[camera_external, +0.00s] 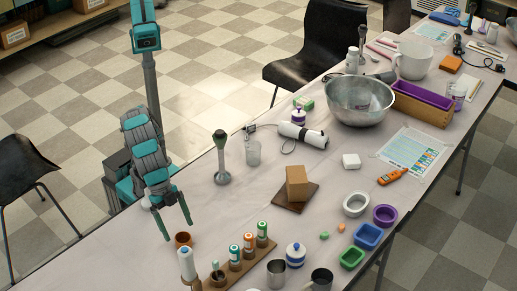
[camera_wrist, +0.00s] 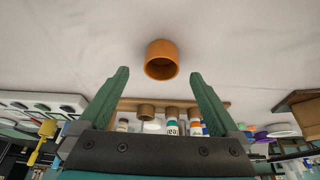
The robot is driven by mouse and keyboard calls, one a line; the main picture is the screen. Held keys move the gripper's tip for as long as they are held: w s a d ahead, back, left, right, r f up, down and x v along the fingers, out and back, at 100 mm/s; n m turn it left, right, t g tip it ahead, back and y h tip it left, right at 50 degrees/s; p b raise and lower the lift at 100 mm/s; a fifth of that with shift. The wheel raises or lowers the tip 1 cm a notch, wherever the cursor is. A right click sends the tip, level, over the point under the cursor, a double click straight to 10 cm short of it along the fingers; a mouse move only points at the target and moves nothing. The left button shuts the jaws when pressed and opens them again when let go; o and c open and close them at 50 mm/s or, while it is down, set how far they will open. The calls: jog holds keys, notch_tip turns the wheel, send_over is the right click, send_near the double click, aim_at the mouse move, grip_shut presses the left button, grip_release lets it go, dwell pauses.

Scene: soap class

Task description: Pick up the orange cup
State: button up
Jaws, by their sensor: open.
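The orange cup (camera_wrist: 161,60) stands on the table ahead of my fingertips in the wrist view, and its open mouth shows. In the external view the orange cup (camera_external: 183,239) is small and brownish orange, near the table's left edge, just below my gripper (camera_external: 176,222). My gripper also shows in the wrist view (camera_wrist: 158,75) with its two green fingers spread wide. Nothing is between the fingers, and they do not appear to touch the cup.
A wooden rack (camera_external: 240,265) with several capped bottles stands close to the cup's right. A white spool-like bottle (camera_external: 187,264) is just in front of the cup. The table left of the cup is clear.

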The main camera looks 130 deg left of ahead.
aim_at(183, 237)
jog(key=x, duration=0.5)
jog(key=shift+a, duration=0.1)
jog(key=shift+r, duration=0.1)
jog(key=shift+c, duration=0.2)
jog(key=c, duration=1.4)
